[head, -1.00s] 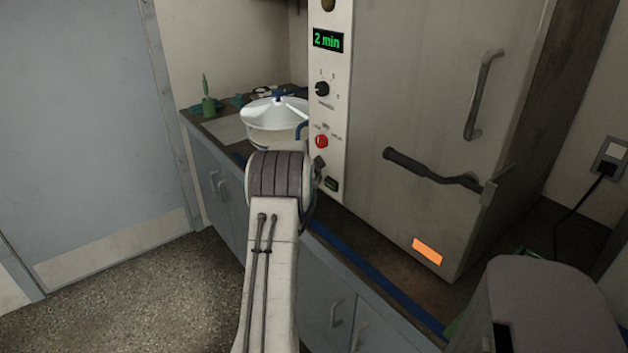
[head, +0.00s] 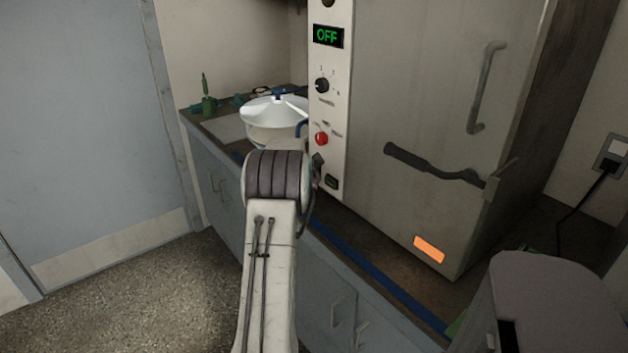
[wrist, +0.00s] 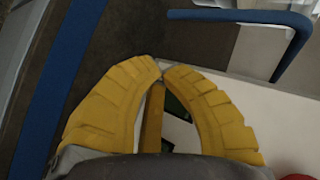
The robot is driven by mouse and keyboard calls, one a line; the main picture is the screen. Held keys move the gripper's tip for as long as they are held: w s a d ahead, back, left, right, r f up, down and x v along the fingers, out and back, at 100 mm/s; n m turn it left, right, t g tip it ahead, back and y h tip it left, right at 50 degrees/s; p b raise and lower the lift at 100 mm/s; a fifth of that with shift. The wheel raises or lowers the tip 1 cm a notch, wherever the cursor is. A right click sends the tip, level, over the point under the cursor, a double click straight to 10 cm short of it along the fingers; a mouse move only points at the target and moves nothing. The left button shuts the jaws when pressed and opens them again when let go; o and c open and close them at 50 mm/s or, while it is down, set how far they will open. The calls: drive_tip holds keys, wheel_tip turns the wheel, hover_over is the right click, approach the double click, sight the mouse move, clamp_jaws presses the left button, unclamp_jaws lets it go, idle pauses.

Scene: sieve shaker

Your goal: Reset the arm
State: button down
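My gripper (wrist: 165,75) shows in the wrist view with its two yellow fingers brought together at the tips. Nothing is visible held between them. Behind the fingers is a white panel with a dark green switch (wrist: 176,107), partly hidden by them. In the head view my arm reaches forward to the shaker cabinet's white control panel (head: 335,110), and the gripper is mostly hidden behind the arm. The panel has a display (head: 327,37) reading OFF, a black knob (head: 322,86), a red button (head: 321,139) and the green switch (head: 332,181) low down.
The grey cabinet door (head: 415,90) has a dark lever handle (head: 430,166) sticking out. A white lidded pot (head: 272,111) stands on the counter left of the cabinet. A blue bar (wrist: 290,45) crosses the upper right of the wrist view. Floor at the left is clear.

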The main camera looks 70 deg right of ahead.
drive_tip(key=shift+w+a+r, duration=0.1)
drive_tip(key=shift+w+a, duration=0.05)
drive_tip(key=shift+a, duration=0.1)
idle(0.7)
